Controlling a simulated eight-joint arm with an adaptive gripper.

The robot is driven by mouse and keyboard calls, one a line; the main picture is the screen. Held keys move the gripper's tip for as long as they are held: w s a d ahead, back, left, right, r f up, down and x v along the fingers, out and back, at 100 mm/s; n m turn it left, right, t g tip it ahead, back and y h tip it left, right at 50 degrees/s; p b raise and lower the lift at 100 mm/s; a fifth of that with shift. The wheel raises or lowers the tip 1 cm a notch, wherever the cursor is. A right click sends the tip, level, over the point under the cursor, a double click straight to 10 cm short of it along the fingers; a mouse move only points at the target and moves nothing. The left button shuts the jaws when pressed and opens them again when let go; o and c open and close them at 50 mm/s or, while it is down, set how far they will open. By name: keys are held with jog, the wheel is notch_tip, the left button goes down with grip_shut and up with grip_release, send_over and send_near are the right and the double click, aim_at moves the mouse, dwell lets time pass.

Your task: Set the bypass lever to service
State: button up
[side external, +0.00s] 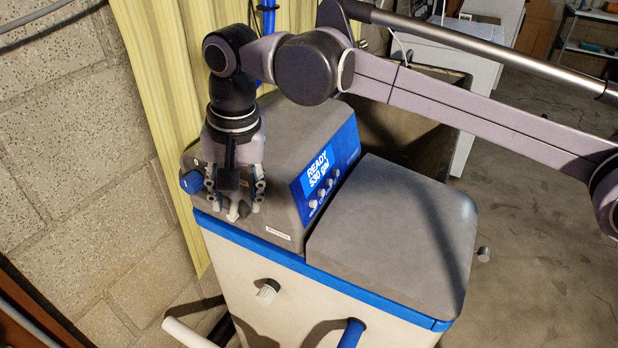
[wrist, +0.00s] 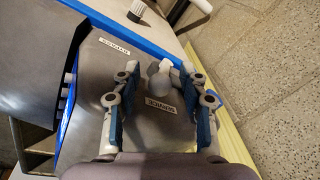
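The bypass lever, a pale rounded handle (side external: 236,211), sticks out of the sloped front of the grey control head (side external: 285,135). In the wrist view the lever (wrist: 158,82) lies between my two spread fingers, with visible space on both sides. My gripper (side external: 235,203) is open and points down at the control head; it also shows in the wrist view (wrist: 161,74). A small white label (wrist: 160,106), seemingly reading SERVICE, sits between the fingers beside the lever. Another label (wrist: 115,47) lies farther left, its text too small to read surely. The lever's base is partly hidden.
A blue knob (side external: 190,183) is left of my gripper. The display (side external: 318,172) reads READY 530 gal, with small buttons below. A grey lid (side external: 395,225) lies right of the head. A white valve knob (side external: 268,289) and pipes are below. A block wall (side external: 70,150) stands left.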

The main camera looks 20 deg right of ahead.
jog(key=shift+r, duration=0.1)
jog(key=shift+s+d+r, duration=0.1)
jog(key=shift+s+r, duration=0.05)
jog(key=shift+r, duration=1.05)
jog(key=shift+s+d+r, duration=0.15)
jog(key=shift+r, duration=1.05)
jog(key=shift+s+d+r, duration=0.1)
jog(key=shift+s+r, duration=0.05)
jog(key=shift+r, duration=1.05)
